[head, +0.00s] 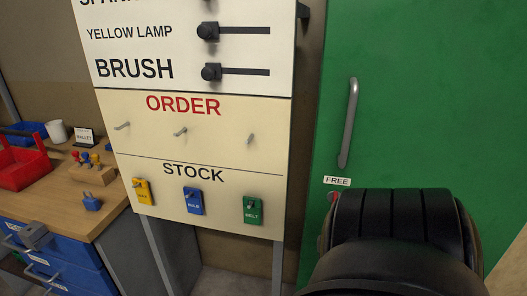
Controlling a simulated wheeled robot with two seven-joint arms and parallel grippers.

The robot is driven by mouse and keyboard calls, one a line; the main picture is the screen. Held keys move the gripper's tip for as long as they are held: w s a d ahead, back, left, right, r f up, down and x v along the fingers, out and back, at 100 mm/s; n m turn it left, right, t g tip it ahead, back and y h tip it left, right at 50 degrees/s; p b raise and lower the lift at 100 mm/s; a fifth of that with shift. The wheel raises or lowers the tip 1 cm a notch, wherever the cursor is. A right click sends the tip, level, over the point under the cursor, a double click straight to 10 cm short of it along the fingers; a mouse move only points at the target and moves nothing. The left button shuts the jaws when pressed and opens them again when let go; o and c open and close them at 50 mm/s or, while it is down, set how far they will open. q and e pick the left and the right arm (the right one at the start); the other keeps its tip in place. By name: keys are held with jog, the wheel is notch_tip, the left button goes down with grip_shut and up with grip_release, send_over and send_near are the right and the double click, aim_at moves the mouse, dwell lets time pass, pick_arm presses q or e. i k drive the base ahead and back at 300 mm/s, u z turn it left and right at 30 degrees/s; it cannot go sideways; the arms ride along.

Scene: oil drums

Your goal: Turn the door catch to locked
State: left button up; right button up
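The green door (420,90) fills the right side of the head view. A white label reading FREE (337,181) is on it, below the grey handle. Just under the label, a small red part (333,198) shows at the door's left edge, probably of the catch; the rest is hidden behind my black arm. I cannot tell how the catch is turned. My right arm comes in from the bottom right, in front of the door, and its gripper fingers do not show. My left gripper is not in view.
A board with ORDER (184,105) and STOCK rows, hooks and coloured tags stands left of the door. A wooden bench (128,190) with a red bin (22,165), a white mug (56,131) and blue drawers (60,262) is at the far left. A vertical grey handle (349,122) sticks out from the door.

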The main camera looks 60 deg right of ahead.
aim_at(335, 194)
jog(key=i, duration=1.05)
jog(key=z, duration=2.25)
